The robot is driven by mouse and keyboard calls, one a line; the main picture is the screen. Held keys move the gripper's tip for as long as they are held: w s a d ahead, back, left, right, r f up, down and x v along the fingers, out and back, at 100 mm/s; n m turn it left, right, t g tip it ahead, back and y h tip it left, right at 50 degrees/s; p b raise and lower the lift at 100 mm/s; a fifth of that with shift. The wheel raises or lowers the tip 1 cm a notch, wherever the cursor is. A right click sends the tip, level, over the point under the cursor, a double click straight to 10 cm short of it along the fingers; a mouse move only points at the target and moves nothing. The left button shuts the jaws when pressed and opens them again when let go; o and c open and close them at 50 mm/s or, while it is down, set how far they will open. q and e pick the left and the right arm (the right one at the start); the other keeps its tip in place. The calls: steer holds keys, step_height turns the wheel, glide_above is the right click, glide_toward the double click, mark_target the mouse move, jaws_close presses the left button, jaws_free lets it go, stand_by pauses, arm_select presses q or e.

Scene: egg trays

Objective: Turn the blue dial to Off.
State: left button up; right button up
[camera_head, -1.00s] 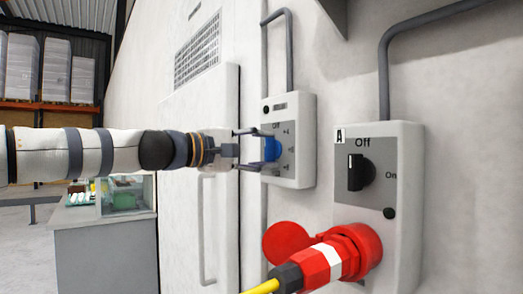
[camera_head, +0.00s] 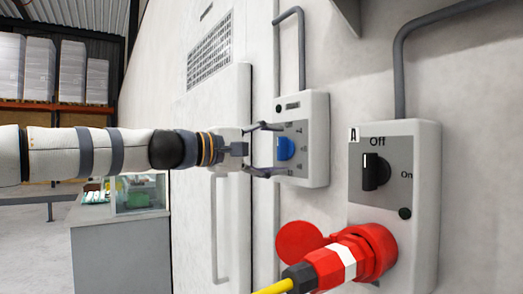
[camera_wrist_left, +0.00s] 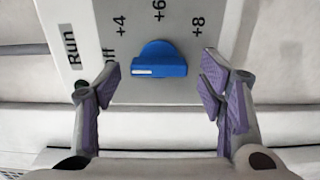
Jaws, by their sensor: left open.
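The blue dial (camera_head: 286,148) sits on the grey plate of the farther white wall box (camera_head: 316,140). In the left wrist view the blue dial (camera_wrist_left: 158,60) shows a white mark on its left end, on the side of the Off label (camera_wrist_left: 108,53). Labels +4, +6 and +8 run along the plate beside it. My left gripper (camera_head: 281,150) is open in front of the box. In the left wrist view its purple-padded fingers (camera_wrist_left: 160,80) stand apart on either side of the dial, with visible gaps. The left finger partly covers the Off label. My right gripper is out of view.
A nearer box (camera_head: 425,200) labelled A carries a black switch (camera_head: 375,172) with Off and On marks. Below it a red plug (camera_head: 335,262) with yellow cable sticks out. A door handle (camera_head: 215,230) and grey cabinet (camera_head: 120,245) stand to the left.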

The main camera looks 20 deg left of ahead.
arm_select(q)
steer(key=v, duration=1.1)
steer(key=shift+s, duration=0.15)
steer(key=w+d+f+m+g+y, duration=0.1)
steer(key=d+f+g+y, duration=0.15)
steer(key=f, duration=1.05)
steer(key=w+d+f+g+y, duration=0.15)
steer(key=d+f, duration=0.25)
steer(key=f, duration=0.8)
steer(key=s+d+f+m+g+y, duration=0.1)
steer(key=s+f+g, duration=0.15)
steer(key=f, duration=0.55)
steer(key=s+d+f+g+y, duration=0.1)
steer(key=s+f, duration=0.2)
steer(key=f, duration=0.5)
steer(key=s+a+f+m+g+y, duration=0.2)
steer(key=s+f+m+g, duration=0.2)
steer(key=s+f, duration=1.4)
steer(key=s+a+f+m+g+y, duration=0.1)
steer(key=s+a+f+m+g, duration=0.1)
steer(key=s, duration=0.8)
steer(key=s+a+f+m+g+y, duration=0.2)
steer(key=s, duration=0.8)
steer(key=shift+a+f, duration=0.3)
steer(key=shift+f, duration=0.1)
